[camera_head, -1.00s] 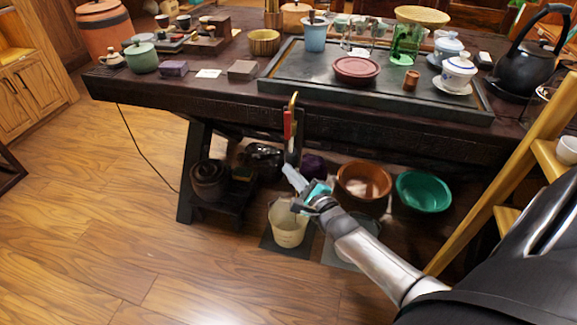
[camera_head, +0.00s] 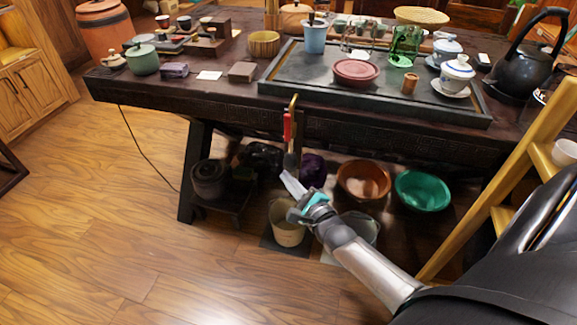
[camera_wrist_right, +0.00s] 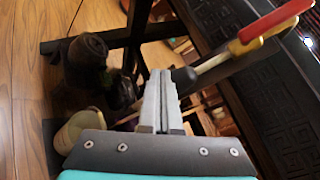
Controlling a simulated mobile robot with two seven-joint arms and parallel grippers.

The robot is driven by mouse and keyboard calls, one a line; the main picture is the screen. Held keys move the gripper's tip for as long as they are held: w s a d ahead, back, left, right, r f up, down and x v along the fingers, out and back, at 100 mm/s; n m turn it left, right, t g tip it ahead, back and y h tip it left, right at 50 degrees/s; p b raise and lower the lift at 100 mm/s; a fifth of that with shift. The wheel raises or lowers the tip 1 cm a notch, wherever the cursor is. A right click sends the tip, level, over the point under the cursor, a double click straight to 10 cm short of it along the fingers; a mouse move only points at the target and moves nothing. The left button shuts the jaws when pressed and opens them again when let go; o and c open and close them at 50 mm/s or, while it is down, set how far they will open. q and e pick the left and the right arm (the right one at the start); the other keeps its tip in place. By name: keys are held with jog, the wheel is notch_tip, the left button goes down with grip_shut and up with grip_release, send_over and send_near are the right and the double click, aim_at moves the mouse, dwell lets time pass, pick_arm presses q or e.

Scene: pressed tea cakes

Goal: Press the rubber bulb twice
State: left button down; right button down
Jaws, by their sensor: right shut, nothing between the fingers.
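A dark rounded bulb (camera_head: 290,162) hangs below the front edge of the table, at the lower end of a tool with a red handle (camera_head: 287,126). In the right wrist view the dark bulb (camera_wrist_right: 184,76) is just right of the fingertips, with a pale stem running up to a yellow collar and the red handle (camera_wrist_right: 275,20). My right gripper (camera_head: 290,184) is shut and empty, its fingers together just below the bulb. The wrist view also shows the shut fingers (camera_wrist_right: 160,85); whether they touch the bulb I cannot tell. My left gripper is not in view.
The dark table (camera_head: 200,92) carries a slate tray (camera_head: 310,85) with tea ware. Under it stand a cream bucket (camera_head: 287,232), a brown bowl (camera_head: 364,180) and a green bowl (camera_head: 422,190). A wooden ladder-like stand (camera_head: 480,205) is at right. The floor at left is clear.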

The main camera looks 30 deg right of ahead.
jog(key=shift+a, duration=0.1)
jog(key=s+a+p, duration=0.1)
jog(key=a, duration=0.1)
jog(key=s+a+p, duration=0.1)
jog(key=s, duration=0.1)
jog(key=shift+s+a, duration=0.15)
jog(key=shift+a, duration=0.2)
dwell(0.6)
